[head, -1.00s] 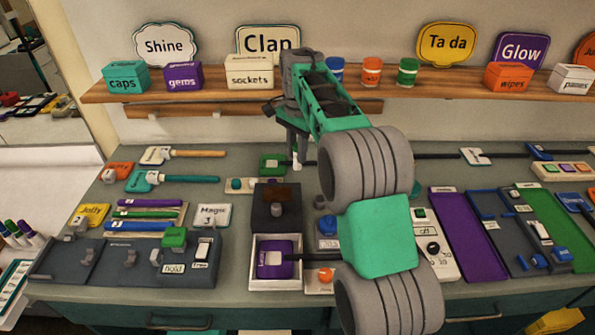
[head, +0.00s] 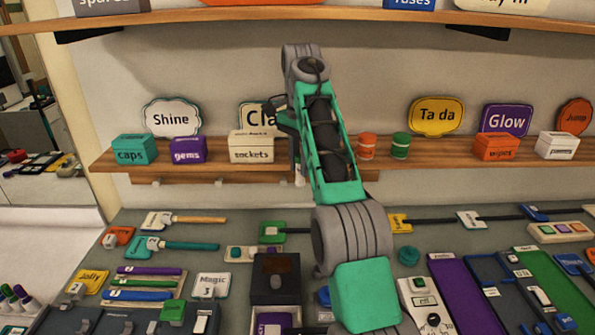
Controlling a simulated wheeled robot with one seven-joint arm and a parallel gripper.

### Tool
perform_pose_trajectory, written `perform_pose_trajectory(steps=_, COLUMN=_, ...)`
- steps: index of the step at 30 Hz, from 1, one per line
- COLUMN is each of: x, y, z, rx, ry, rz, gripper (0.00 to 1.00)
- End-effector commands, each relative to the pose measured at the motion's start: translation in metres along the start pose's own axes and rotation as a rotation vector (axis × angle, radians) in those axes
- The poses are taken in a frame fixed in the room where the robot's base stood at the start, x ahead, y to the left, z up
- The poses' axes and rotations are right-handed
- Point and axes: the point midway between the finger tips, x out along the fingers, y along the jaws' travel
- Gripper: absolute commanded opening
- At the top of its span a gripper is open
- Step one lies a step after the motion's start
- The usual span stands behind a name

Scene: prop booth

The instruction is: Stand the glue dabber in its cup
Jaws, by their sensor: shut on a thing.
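My gripper (head: 297,158) hangs at the far end of my raised arm, in front of the wall just below the lower shelf. It is shut on a small, pale, upright thing, which I take to be the glue dabber (head: 299,176). Only its lower end shows below the jaws; my wrist hides the rest. It is held clear above the back of the counter. I cannot pick out the dabber's cup for sure; my arm covers part of the counter.
The lower shelf (head: 450,150) carries labelled boxes, signs and small jars close to my gripper. Below on the counter are a green block with a dark rod (head: 271,232), a dark box (head: 276,278), a teal round knob (head: 408,255) and a purple panel (head: 466,290).

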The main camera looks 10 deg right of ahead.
Motion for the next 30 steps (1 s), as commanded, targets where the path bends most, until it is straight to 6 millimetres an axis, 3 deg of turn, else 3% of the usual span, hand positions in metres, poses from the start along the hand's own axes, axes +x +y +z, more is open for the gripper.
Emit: perform_pose_trajectory(steps=30, x=-0.024, y=0.032, z=-0.001, rx=0.034, ry=0.001, rz=-0.001, gripper=0.00)
